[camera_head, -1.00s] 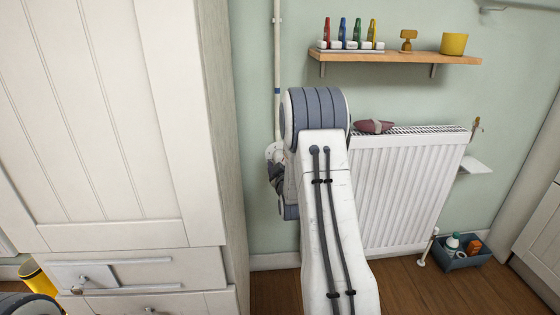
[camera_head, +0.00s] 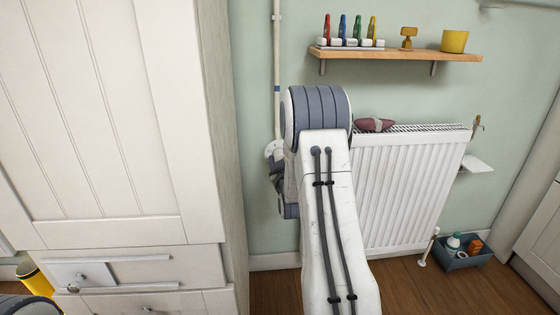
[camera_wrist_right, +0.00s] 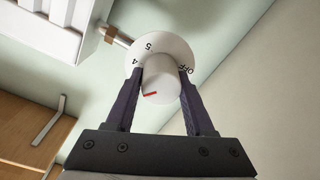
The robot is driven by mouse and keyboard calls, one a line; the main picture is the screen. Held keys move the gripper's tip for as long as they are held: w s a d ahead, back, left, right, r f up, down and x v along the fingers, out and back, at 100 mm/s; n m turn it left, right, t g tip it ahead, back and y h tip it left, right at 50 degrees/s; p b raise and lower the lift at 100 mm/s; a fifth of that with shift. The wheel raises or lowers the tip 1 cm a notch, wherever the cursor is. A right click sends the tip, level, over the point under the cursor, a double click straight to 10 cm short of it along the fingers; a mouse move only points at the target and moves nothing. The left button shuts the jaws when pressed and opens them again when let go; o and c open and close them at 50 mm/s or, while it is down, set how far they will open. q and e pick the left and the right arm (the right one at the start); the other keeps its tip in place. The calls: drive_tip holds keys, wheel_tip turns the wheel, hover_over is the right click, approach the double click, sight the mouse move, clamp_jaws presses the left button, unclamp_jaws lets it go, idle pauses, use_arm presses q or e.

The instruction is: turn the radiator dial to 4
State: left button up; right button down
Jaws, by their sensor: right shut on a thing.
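The radiator dial shows in the right wrist view as a white round scale plate (camera_wrist_right: 181,50) with a whitish knob (camera_wrist_right: 160,72) in front. The marks 4, 5 and OFF are readable; other marks are hidden by the knob and fingers. A red pointer line on the knob face points to the lower left, below the 4. My right gripper (camera_wrist_right: 161,86) is shut on the knob, one finger on each side. In the head view my right arm hides most of the dial and gripper. The white radiator (camera_head: 405,190) stands right of my arm. My left gripper is not in view.
A tall cream cupboard (camera_head: 100,120) stands close on the left. A vertical pipe (camera_head: 277,60) runs up the wall. A wooden shelf (camera_head: 400,56) holds several items above the radiator. A dark bundle (camera_head: 374,125) lies on top of the radiator. A blue box (camera_head: 462,262) stands on the floor.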

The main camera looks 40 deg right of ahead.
drive_tip(key=m+b, duration=0.1)
drive_tip(key=m, duration=0.2)
drive_tip(key=shift+m, duration=0.3)
drive_tip(key=shift+s+d+m+b, duration=0.1)
drive_tip(key=shift+m+b, duration=0.5)
drive_tip(key=shift+m, duration=1)
drive_tip(key=shift+c, duration=1.4)
unclamp_jaws()
drive_tip(key=p+v, duration=0.1)
drive_tip(key=v, duration=0.9)
drive_tip(key=shift+s, duration=0.15)
